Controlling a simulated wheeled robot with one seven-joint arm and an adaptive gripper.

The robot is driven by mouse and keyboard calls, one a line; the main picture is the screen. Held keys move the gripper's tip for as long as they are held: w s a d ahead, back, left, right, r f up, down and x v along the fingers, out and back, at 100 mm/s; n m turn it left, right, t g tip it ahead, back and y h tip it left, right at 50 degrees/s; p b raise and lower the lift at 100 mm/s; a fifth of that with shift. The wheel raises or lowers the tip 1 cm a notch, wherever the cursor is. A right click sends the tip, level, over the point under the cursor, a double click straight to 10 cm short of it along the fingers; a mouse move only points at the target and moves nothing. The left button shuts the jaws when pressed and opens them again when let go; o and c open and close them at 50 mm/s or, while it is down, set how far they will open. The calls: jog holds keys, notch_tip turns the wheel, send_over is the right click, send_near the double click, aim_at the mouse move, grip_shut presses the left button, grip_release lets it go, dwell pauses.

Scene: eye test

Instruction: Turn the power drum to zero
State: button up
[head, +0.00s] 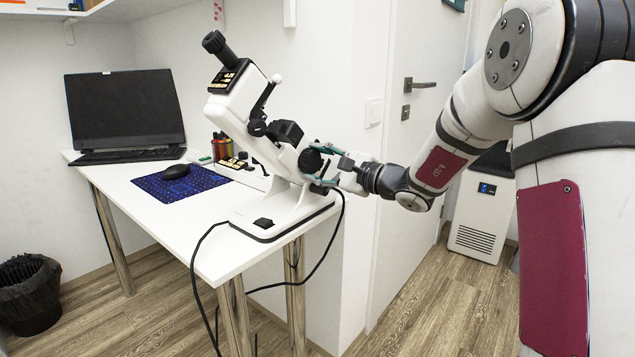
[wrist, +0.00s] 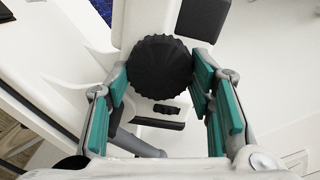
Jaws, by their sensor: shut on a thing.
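The power drum (head: 310,160) is a black ribbed knob on the side of a white lensmeter (head: 292,205), which stands on the desk's near right corner. In the wrist view the drum (wrist: 160,66) is at top centre, with its round face toward the camera. My gripper (head: 321,164) reaches in from the right in the head view. Its teal-padded fingers, also in the wrist view (wrist: 161,80), lie on the drum's left and right sides and are shut on it. The fingers partly cover the drum in the head view. I see no readable scale on it.
The white desk (head: 205,231) also bears a laptop (head: 122,112), a mouse (head: 176,171) on a blue mat (head: 190,188) and a pen holder (head: 222,147). A black cable (head: 335,232) hangs from the lensmeter. A wall and door (head: 412,150) are close behind my gripper.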

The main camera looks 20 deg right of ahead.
jog(key=shift+n+b, duration=1.1)
jog(key=shift+b, duration=0.65)
jog(key=o, duration=1.2)
jog(key=shift+r+p, duration=0.15)
jog(key=shift+p, duration=0.25)
